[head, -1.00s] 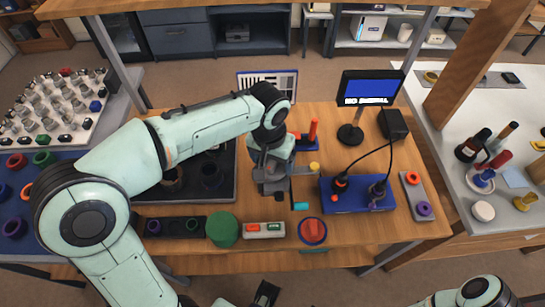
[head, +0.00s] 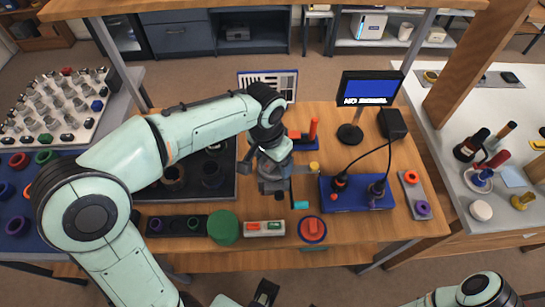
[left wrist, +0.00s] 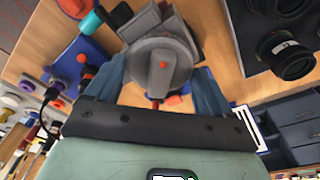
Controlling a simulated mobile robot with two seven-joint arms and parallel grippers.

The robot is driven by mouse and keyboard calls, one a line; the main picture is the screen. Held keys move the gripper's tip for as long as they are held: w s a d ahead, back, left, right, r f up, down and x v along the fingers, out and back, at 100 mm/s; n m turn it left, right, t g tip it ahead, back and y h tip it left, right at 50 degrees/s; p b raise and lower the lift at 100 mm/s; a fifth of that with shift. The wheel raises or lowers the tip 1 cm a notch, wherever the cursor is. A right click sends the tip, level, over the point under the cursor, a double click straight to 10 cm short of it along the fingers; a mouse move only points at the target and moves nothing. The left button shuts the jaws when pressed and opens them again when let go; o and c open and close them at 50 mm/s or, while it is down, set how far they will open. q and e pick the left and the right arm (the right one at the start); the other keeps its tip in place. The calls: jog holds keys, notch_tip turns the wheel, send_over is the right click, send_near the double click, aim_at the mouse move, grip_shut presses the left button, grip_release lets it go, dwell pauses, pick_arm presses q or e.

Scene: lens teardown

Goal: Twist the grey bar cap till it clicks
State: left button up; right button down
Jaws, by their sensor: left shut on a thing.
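The grey bar cap (left wrist: 150,68) is a round grey disc with a raised bar and an orange dot, seen from above in the left wrist view. My left gripper (left wrist: 162,76) is shut on it, one blue-grey finger on each side. In the head view my left gripper (head: 268,166) points down over the grey fixture (head: 273,186) at the middle of the bench. The gripper and wrist hide most of the cap there. A yellow knob (head: 314,166) and a teal-ended part (head: 300,205) stick out beside the fixture.
A blue box with cables (head: 357,207) stands to the right, with a small monitor (head: 368,88) behind it. A green cylinder (head: 223,228), a grey switch tray (head: 264,229) and a red-topped round button (head: 312,230) line the front. A dark tray (head: 225,190) lies left.

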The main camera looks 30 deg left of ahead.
aim_at(268, 164)
pick_arm(q)
jog(key=shift+c, duration=0.7)
jog(key=o, duration=1.1)
jog(key=shift+r, duration=0.1)
notch_tip(268, 164, up, 13)
jog(key=s+p, duration=0.1)
jog(key=p, duration=0.1)
jog(key=shift+s+a, duration=0.25)
